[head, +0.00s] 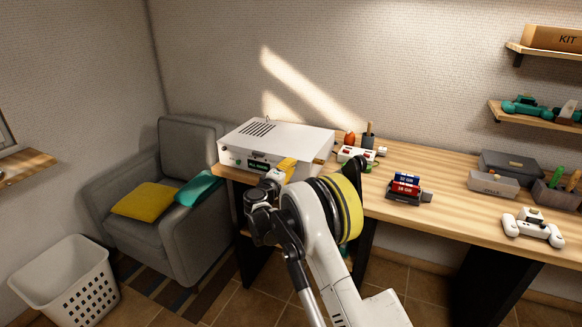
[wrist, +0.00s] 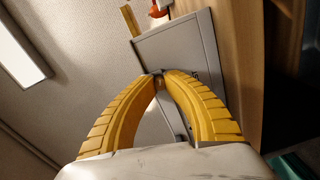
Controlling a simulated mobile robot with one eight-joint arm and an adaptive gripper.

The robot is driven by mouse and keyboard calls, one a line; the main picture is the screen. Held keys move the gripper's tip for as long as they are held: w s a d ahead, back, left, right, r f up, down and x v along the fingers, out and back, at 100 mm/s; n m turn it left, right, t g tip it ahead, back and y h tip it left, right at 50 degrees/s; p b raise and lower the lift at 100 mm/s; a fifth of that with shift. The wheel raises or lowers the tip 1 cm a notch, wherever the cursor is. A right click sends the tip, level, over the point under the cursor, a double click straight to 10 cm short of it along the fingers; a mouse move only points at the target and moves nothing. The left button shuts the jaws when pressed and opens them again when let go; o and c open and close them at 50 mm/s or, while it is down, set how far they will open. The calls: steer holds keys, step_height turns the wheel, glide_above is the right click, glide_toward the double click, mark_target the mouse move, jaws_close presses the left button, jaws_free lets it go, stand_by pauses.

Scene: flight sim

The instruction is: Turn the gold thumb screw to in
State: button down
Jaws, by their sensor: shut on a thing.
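A white box (head: 275,142) with dark vent slots on top and a small green-lit display on its front stands at the left end of the wooden bench. My gripper (head: 288,163) is at the right part of its front; its yellow fingers also show in the wrist view (wrist: 160,76). The fingertips are closed together against the box's grey-looking face (wrist: 185,45). A small brownish-gold bit, seemingly the gold thumb screw (wrist: 159,84), shows between the fingertips. Most of it is hidden by the fingers, and its turned position cannot be read.
The wooden bench (head: 450,205) holds a red-and-blue cartridge holder (head: 405,187), a white controller (head: 533,228) and a grey tray (head: 493,183) to the right. A grey armchair (head: 165,230) and white basket (head: 65,280) stand left of the bench.

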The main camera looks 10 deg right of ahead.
steer(key=m, duration=1.3)
steer(key=shift+m+t, duration=0.3)
stand_by(0.5)
steer(key=c, duration=1.4)
jaws_free()
steer(key=shift+o, duration=0.2)
steer(key=v, duration=1.2)
